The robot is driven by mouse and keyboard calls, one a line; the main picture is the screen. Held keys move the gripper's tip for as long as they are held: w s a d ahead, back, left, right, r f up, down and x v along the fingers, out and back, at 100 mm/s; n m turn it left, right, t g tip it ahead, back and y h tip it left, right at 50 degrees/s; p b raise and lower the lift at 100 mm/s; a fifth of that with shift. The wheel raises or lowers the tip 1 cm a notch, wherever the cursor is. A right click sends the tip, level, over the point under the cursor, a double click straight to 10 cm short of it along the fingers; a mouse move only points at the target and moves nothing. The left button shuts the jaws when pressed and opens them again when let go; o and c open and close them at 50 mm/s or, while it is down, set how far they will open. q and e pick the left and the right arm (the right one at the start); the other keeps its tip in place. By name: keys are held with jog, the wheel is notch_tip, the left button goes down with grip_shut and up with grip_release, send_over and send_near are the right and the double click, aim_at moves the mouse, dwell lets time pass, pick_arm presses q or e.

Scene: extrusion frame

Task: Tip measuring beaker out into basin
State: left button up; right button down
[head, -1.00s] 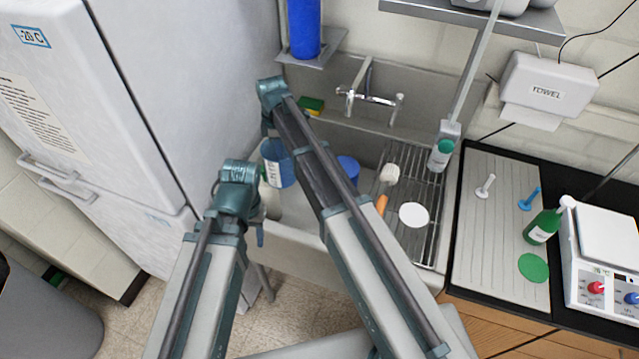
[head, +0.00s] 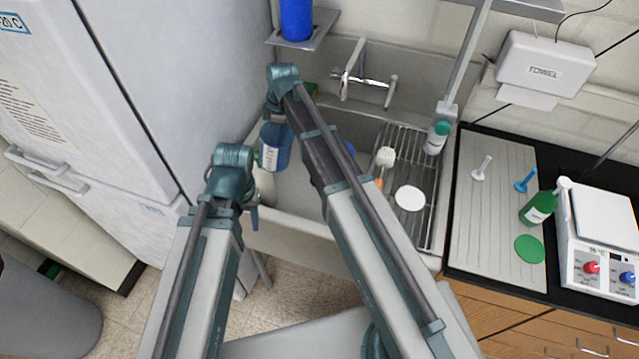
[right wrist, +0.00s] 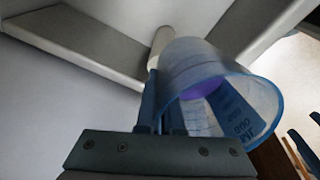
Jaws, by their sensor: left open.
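The measuring beaker (head: 275,148) is a clear blue cup with a white label, over the left part of the sink in the head view. My right gripper (right wrist: 162,112) appears shut on its side. In the right wrist view the beaker (right wrist: 205,75) shows its open mouth and printed scale, with a purple patch inside. The basin (head: 292,195) lies below; my right arm hides its middle. My left gripper (head: 253,213) is open and empty at the basin's front left edge, below the beaker and apart from it.
A drying rack (head: 420,215) with a white disc (head: 409,199) and a brush (head: 385,157) fills the sink's right side. The tap (head: 365,85) stands behind. The freezer (head: 120,110) closes off the left. A blue object in the basin is mostly hidden by my arm.

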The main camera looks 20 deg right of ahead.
jog(key=shift+s+d+f+t+y+b, duration=0.2)
jog(key=shift+s+d+t+y+b, duration=0.2)
jog(key=shift+y, duration=0.1)
notch_tip(320, 180, down, 7)
jog(key=s+d+t+y+b, duration=0.1)
jog(key=t+y+b, duration=0.3)
jog(key=b, duration=1.3)
jog(key=d+y, duration=0.1)
jog(key=y, duration=0.2)
jog(key=shift+s+d+t, duration=0.2)
jog(key=shift+d+t, duration=0.1)
jog(key=shift+s+d+r+t+y+b, duration=0.1)
jog(key=shift+r+t+y+b, duration=0.2)
jog(key=shift+y+b, duration=0.2)
jog(key=shift+s+d+r+t+y+b, duration=0.1)
jog(key=shift+r+t+y+b, duration=0.1)
jog(key=shift+r+y+b, duration=0.3)
jog(key=shift+s+d+r+t+y+b, duration=0.3)
jog(key=shift+d+y+b, duration=0.1)
jog(key=shift+b, duration=0.25)
jog(key=shift+s+d+r+t+y+b, duration=0.25)
jog(key=shift+d+y+b, duration=0.15)
jog(key=shift+b, duration=0.2)
jog(key=shift+s+d+r+t+y+b, duration=0.2)
jog(key=shift+d+r+t+y+b, duration=0.45)
jog(key=shift+b, duration=0.7)
dwell(0.4)
